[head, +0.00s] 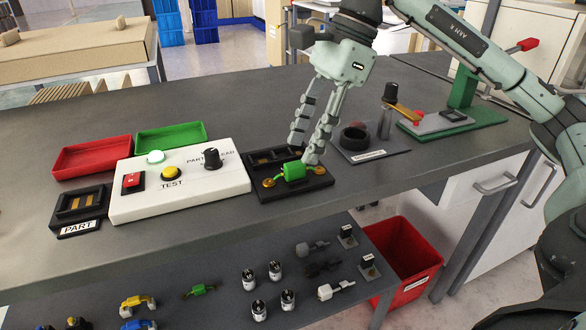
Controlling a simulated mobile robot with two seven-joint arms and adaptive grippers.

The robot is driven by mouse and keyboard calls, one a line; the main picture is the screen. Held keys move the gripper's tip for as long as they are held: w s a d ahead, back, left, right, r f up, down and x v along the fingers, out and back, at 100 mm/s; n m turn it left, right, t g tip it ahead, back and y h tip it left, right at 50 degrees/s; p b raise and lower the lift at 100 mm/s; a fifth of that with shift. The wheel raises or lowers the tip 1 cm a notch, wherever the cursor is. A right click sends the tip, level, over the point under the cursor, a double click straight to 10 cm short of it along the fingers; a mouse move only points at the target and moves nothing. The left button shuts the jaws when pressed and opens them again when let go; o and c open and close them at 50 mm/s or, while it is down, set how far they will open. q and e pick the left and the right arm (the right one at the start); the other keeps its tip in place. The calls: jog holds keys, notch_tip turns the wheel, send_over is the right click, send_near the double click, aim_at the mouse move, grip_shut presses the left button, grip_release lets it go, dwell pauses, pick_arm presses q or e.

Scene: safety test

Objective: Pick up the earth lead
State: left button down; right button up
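A green lead piece (293,172) with yellowish round ends lies across the front of a black holder (318,184) on the grey bench; I take it to be the earth lead. My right gripper (304,151) points down just above and behind it, its two fingers apart with a gap between them and nothing visible in it. The right fingertip overlaps the lead's right end in the picture; I cannot tell whether they touch. My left gripper is not in view.
A white test box (180,202) with buttons and a knob stands left of the holder, near red (92,157) and green (171,136) trays. A black ring fixture (355,138) and a green-based stand (462,118) are to the right. Small parts lie on the lower shelf (225,270).

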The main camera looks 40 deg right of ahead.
aim_at(295, 163)
jog(key=x, duration=0.3)
jog(key=shift+a+f, duration=0.15)
jog(key=shift+f, duration=0.2)
grip_shut()
jog(key=shift+r, duration=0.1)
